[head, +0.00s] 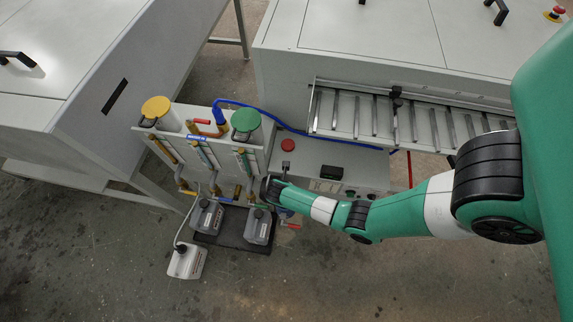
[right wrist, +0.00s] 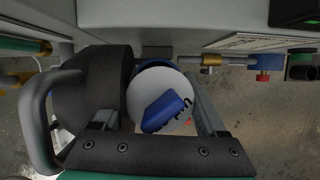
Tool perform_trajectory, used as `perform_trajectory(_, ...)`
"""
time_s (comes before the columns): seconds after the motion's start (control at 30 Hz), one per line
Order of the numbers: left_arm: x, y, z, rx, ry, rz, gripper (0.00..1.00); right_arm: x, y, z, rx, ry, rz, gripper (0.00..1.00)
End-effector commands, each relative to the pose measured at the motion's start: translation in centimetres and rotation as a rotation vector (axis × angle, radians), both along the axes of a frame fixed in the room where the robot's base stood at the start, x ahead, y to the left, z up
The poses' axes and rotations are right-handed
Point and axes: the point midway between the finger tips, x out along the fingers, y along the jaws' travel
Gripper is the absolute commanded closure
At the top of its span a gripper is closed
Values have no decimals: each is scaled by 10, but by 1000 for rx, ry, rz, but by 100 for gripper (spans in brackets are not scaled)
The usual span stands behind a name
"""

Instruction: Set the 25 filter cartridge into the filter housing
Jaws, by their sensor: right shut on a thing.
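My right gripper (right wrist: 155,120) is shut on a white round piece with a blue label, apparently the filter cartridge (right wrist: 183,90); its lettering is not clearly readable. A dark cylinder (right wrist: 92,90) with a grey handle is close beside it on the left in the right wrist view. A blue rim shows behind the cartridge's top. In the head view my right gripper (head: 275,193) is low in front of the plumbing panel, near the right grey canister; the cartridge is not clearly visible there. I cannot tell for sure which part is the filter housing. My left gripper is not in view.
The panel (head: 195,172) carries brass pipes and a yellow-lidded (head: 156,106) and a green-lidded container (head: 245,120). Grey canisters (head: 208,218) (head: 257,228) stand on a black tray (head: 231,242). Open floor lies in front.

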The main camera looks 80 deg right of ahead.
Motion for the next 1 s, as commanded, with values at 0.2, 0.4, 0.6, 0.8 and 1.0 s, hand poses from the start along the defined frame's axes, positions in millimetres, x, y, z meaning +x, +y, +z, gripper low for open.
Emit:
perform_trajectory(0.2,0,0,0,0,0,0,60,0,0,0,0,-1,-1,88)
perform_trajectory(0.4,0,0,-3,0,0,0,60,0,0,-4,0,0,-1,88)
perform_trajectory(0.6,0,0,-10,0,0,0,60,0,0,-13,0,0,-1,88)
perform_trajectory(0.8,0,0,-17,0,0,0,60,0,0,-23,0,0,-1,88)
perform_trajectory(1.0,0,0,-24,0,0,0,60,0,0,-32,-1,-1,-1,88)
